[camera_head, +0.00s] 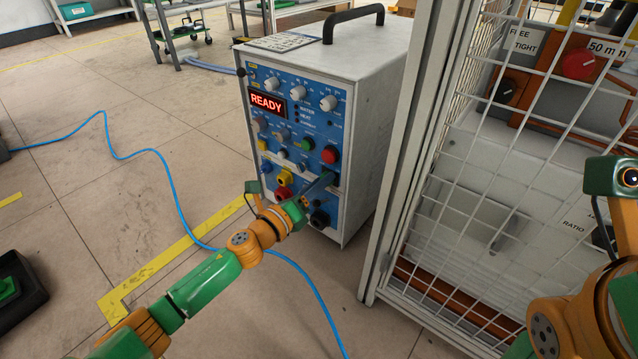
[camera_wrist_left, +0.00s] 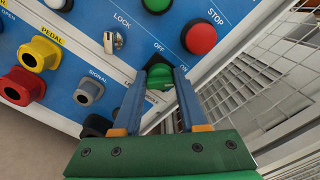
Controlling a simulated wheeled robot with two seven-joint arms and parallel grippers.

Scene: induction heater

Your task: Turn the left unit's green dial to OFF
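The blue-fronted heater unit (camera_head: 300,140) with a red READY display (camera_head: 267,104) stands left of the cage in the head view. The green dial (camera_wrist_left: 160,79) shows in the left wrist view on the blue panel, with OFF printed above it and ON to its right. My left gripper (camera_wrist_left: 168,74) reaches the panel with its two blue fingers on either side of the dial; whether they press on it cannot be told. In the head view my left gripper (camera_head: 322,184) covers the dial. The dial's pointer setting is hidden. My right arm shows at the right edge; its fingers are not visible.
Above the dial is a red STOP button (camera_wrist_left: 199,38). A small key switch (camera_wrist_left: 118,41) and several coloured sockets lie to its left. A white mesh cage (camera_head: 480,180) stands close to the unit's right.

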